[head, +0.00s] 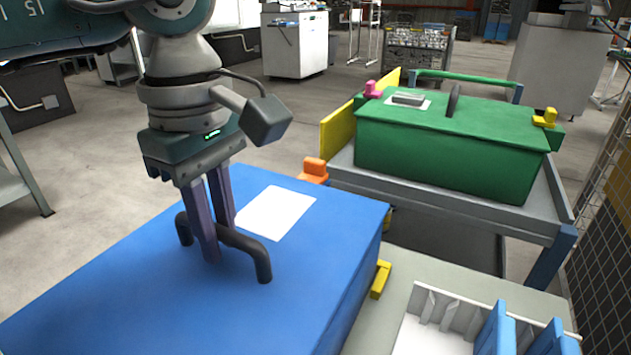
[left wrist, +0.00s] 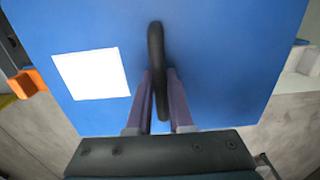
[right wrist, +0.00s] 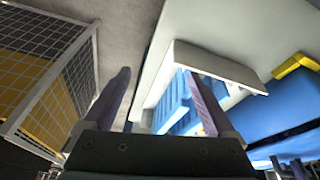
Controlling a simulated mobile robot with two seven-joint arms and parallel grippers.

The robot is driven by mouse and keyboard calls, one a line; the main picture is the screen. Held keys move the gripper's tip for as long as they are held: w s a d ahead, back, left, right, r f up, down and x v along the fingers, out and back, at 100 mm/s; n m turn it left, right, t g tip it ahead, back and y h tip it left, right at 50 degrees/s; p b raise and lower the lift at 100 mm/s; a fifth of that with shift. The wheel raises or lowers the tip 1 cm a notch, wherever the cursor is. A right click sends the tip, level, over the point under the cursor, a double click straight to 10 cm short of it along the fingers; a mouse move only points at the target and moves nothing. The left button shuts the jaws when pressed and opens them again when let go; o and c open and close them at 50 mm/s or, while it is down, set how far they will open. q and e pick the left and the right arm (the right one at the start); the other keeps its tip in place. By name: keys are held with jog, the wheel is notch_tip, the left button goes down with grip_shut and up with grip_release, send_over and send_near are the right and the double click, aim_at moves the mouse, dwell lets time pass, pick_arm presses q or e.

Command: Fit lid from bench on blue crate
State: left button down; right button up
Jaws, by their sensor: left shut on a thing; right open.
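A blue lid (head: 130,270) with a dark arched handle (head: 262,262) and a white label (head: 276,212) lies level at the front left of the head view. My left gripper (head: 214,245) is upright and shut on the handle's bar, which also shows in the left wrist view (left wrist: 156,50). Blue walls (head: 345,300) show below the lid's right edge; I cannot tell lid skirt from crate there, or whether a gap lies between. My right gripper (right wrist: 162,95) is open and empty in its wrist view, and it is out of the head view.
An orange block (head: 315,170) and a yellow block (head: 381,279) sit at the blue edge. A green lidded crate (head: 440,155) stands on a grey cart (head: 455,205) behind. A white tray (head: 435,300) with blue parts is at the lower right. A mesh fence (head: 605,210) stands far right.

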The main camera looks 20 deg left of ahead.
pick_arm(q)
jog(key=shift+f, duration=0.1)
dwell(0.4)
jog(key=shift+f+b, duration=0.7)
jog(key=shift+b, duration=0.1)
jog(key=c, duration=0.7)
grip_release()
jog(key=shift+c, duration=0.2)
notch_tip(320, 180, up, 10)
jog(key=shift+r, duration=0.1)
